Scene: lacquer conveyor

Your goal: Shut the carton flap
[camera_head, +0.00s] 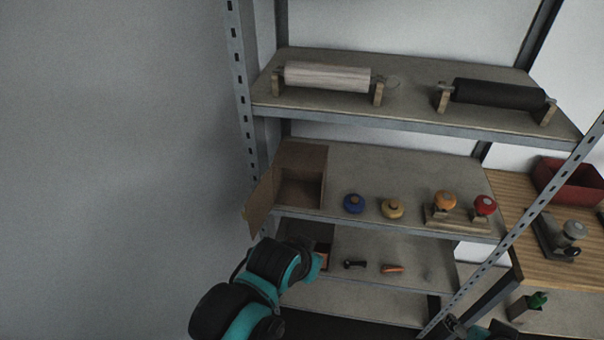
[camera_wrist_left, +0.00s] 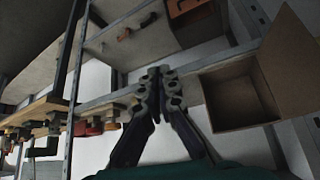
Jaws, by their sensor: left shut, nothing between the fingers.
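The brown cardboard carton (camera_head: 312,165) stands at the left end of the middle shelf with its front open. Its flap (camera_head: 262,204) is swung out to the left, past the shelf's front edge. In the left wrist view the carton (camera_wrist_left: 240,97) and its open flap (camera_wrist_left: 291,62) are on the right. My left gripper (camera_wrist_left: 158,72) is shut and empty, apart from the carton in that view. In the head view my left arm is below the flap and its fingers are hidden. Part of my right gripper shows at the bottom right; its fingers are unclear.
A blue roll (camera_head: 353,203), a yellow roll (camera_head: 392,208) and orange and red knobs stand right of the carton. The shelf's left upright (camera_head: 243,90) is close to the flap. Small tools (camera_head: 392,268) lie on the shelf below. The grey wall side is free.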

